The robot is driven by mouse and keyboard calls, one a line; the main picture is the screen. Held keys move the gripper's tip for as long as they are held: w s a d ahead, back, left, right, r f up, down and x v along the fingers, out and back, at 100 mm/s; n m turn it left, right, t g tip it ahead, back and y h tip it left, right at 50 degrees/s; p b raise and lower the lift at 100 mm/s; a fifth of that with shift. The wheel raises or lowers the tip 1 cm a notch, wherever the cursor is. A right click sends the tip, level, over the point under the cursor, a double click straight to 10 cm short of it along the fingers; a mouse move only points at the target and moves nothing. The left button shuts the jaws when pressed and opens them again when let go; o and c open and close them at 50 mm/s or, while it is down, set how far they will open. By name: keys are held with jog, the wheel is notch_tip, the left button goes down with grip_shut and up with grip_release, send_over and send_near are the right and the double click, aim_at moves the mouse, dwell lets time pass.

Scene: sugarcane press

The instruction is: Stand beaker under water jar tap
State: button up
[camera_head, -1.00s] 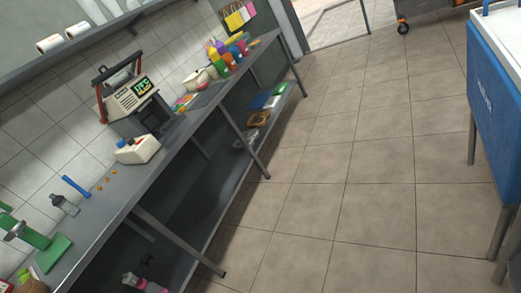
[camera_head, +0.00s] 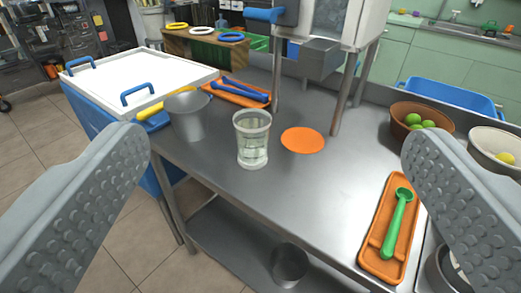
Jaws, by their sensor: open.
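A clear beaker (camera_head: 252,140) stands upright on the steel table, near its front edge and left of centre. It looks see-through, and I cannot tell whether it holds liquid. My gripper (camera_head: 278,138) is open and empty. Its two grey studded fingers come in from the left and right sides, with the beaker showing between them, farther off and apart from both. I cannot make out a water jar or its tap in this view.
A grey metal cup (camera_head: 187,117) stands close left of the beaker, an orange disc (camera_head: 302,140) lies to its right. An orange tray (camera_head: 369,262) with a green scoop (camera_head: 398,222) lies front right. A brown bowl (camera_head: 411,113) stands behind. A white-lidded blue chest (camera_head: 115,80) adjoins the table.

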jog(key=w+f, duration=0.4)
jog(key=w, duration=0.6)
jog(key=n+g+y, duration=0.2)
jog(key=g+y, duration=0.1)
jog(key=g, duration=0.1)
send_near(250, 117)
jog(key=shift+x, duration=3.2)
jog(key=c, duration=1.4)
notch_tip(250, 117, up, 10)
jog(key=shift+f, duration=0.1)
